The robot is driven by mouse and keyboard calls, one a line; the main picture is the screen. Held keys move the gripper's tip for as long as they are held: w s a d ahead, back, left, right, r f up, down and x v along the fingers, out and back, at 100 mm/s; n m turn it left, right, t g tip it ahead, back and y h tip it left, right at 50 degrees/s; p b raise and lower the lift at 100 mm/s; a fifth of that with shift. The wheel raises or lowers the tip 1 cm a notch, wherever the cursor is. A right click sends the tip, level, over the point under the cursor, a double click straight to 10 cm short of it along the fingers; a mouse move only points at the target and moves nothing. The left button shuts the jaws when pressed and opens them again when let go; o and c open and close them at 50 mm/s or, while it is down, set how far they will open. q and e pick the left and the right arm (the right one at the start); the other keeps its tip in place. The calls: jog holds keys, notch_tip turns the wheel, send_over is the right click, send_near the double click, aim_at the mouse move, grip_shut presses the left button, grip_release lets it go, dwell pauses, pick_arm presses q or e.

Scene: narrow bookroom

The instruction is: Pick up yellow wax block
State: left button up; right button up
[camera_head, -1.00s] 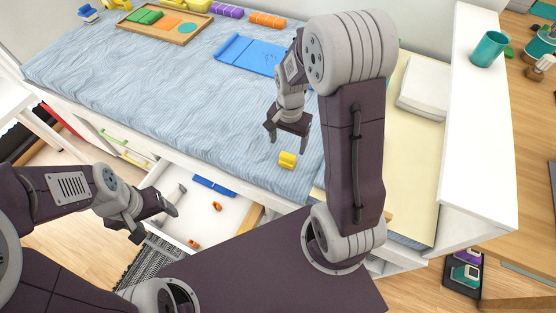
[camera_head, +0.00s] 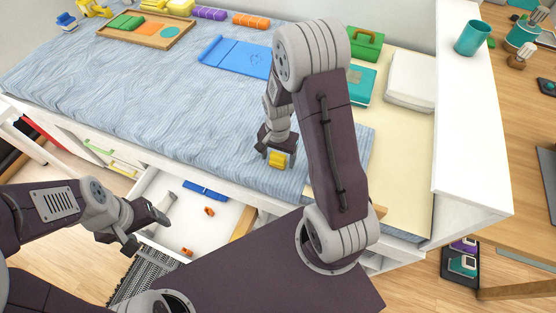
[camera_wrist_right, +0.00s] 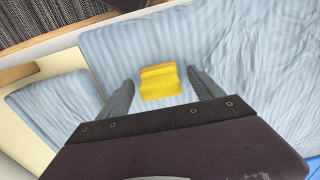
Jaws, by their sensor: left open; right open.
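The yellow wax block (camera_head: 276,159) lies on the blue striped bedding near the front edge of the bed. In the right wrist view the block (camera_wrist_right: 159,81) sits between the two open fingers of my right gripper (camera_wrist_right: 160,90), with a visible gap on each side. In the head view my right gripper (camera_head: 278,158) is just over the block, and its fingers stand either side of it. My left gripper (camera_head: 150,230) is open and empty, above the left side of the open drawer.
The open white drawer (camera_head: 222,221) holds a blue object (camera_head: 205,190) and small orange pieces. A blue folded mat (camera_head: 236,56), a wooden tray (camera_head: 150,38) and a teal book (camera_head: 361,84) lie farther back. Bare bedding (camera_head: 150,90) spreads to the left.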

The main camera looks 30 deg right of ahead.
aim_at(278, 154)
jog(key=c, duration=1.5)
notch_tip(278, 154, up, 4)
jog(key=shift+r+p, duration=0.25)
jog(key=shift+p, duration=0.35)
jog(key=s+d+r, duration=0.1)
jog(key=s+r, duration=0.1)
jog(key=s, duration=0.1)
jog(key=s+d+r+p, duration=0.1)
jog(key=s+d+r, duration=0.1)
jog(key=s, duration=0.2)
jog(key=s+d+r, duration=0.2)
jog(key=s, duration=0.1)
jog(key=shift+s+r, duration=0.3)
jog(key=shift+s, duration=0.05)
